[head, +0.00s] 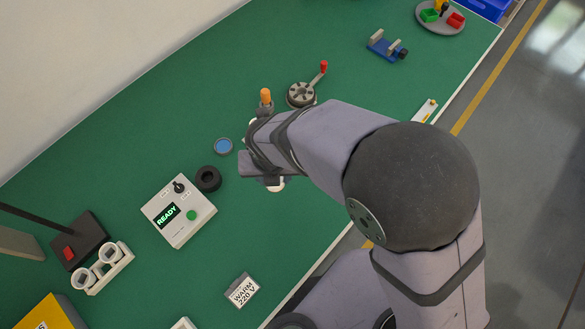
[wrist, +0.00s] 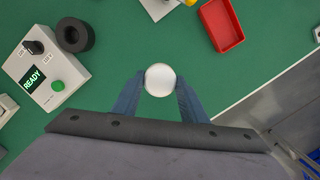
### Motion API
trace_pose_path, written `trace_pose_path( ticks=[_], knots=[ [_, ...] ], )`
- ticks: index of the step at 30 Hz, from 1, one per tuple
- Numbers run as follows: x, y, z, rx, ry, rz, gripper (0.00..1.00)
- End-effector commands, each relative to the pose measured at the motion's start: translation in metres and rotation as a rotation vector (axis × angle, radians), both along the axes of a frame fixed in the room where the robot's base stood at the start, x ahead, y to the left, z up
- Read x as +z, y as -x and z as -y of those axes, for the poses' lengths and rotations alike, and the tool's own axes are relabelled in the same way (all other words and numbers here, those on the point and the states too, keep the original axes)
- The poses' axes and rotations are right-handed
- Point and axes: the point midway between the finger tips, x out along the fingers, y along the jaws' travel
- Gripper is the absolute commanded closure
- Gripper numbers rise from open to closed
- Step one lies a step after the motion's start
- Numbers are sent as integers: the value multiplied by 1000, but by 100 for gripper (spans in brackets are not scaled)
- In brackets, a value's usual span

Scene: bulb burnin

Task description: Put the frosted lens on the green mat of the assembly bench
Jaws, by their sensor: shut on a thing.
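The frosted lens (wrist: 160,78) is a round, matte white piece in the wrist view. My gripper (wrist: 160,86) is shut on it, with one blue-grey finger on each side. In the head view my gripper (head: 258,163) is over the middle of the bench, and a small white rounded piece (head: 276,185) shows just below it, which looks like the lens. The green mat (head: 240,215) covers the bench top and is in both views. I cannot tell the height of the lens above the mat.
A control box reading READY (head: 178,210) and a black ring (head: 208,178) are to the left. A blue disc (head: 223,146) and a crank wheel (head: 301,94) are farther back. A red tray (wrist: 222,24) is at upper right in the wrist view. Bare mat lies in front.

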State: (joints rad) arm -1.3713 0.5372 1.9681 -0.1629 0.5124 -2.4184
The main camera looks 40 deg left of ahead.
Motion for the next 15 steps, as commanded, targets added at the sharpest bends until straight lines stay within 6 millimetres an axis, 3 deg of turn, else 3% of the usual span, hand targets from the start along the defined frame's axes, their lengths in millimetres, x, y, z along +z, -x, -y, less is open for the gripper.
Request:
trace_pose_path(
  ticks=[9,15],
  knots=[
    [-42,0,1,0,4,-1,81],
    [-47,0,0,0,0,0,81]
  ],
)
